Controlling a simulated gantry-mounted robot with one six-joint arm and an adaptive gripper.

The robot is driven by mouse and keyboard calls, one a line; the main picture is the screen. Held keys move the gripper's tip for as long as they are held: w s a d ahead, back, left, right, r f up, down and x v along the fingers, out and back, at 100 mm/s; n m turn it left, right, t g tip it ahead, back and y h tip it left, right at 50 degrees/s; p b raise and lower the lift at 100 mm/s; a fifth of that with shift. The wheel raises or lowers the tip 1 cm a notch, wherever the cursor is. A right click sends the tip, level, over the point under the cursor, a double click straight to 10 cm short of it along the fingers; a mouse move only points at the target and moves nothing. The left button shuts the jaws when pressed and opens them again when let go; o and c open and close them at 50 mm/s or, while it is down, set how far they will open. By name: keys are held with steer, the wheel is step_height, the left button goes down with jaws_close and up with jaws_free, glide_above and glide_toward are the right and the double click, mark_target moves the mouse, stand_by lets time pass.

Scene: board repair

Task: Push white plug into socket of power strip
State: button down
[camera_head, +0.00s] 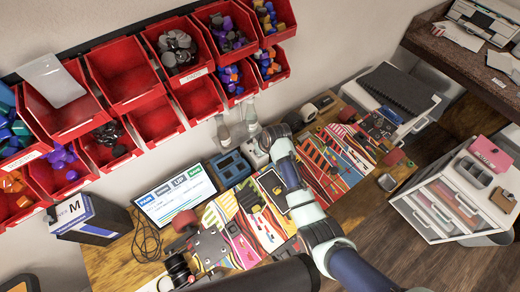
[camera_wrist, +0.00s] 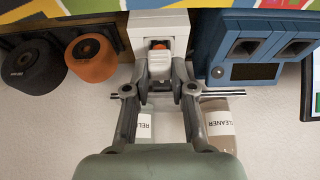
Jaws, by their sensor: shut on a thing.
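My gripper (camera_wrist: 160,90) is shut on the white plug (camera_wrist: 159,64), which sits between its fingertips in the wrist view. The plug is at the near end of the white power strip (camera_wrist: 143,26), lined up with a dark socket opening that shows a bit of orange (camera_wrist: 160,44). I cannot tell whether the plug touches the strip or how deep it sits. In the head view my gripper (camera_head: 274,136) is by the wall, and the white power strip (camera_head: 255,154) shows partly beside it. The plug is hidden there.
A blue device (camera_wrist: 255,45) stands close to the right of the strip in the wrist view. A dark roll (camera_wrist: 33,66) and an orange roll (camera_wrist: 91,56) are at its left. Red bins (camera_head: 155,118) hang on the wall.

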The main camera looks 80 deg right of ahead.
steer(key=shift+f+b, duration=0.3)
steer(key=shift+f, duration=0.2)
stand_by(0.3)
steer(key=c, duration=0.6)
jaws_free()
steer(key=shift+r, duration=0.25)
steer(key=shift+r+p, duration=1.35)
steer(key=shift+p, duration=0.4)
step_height(320, 180, up, 6)
steer(key=p, duration=0.6)
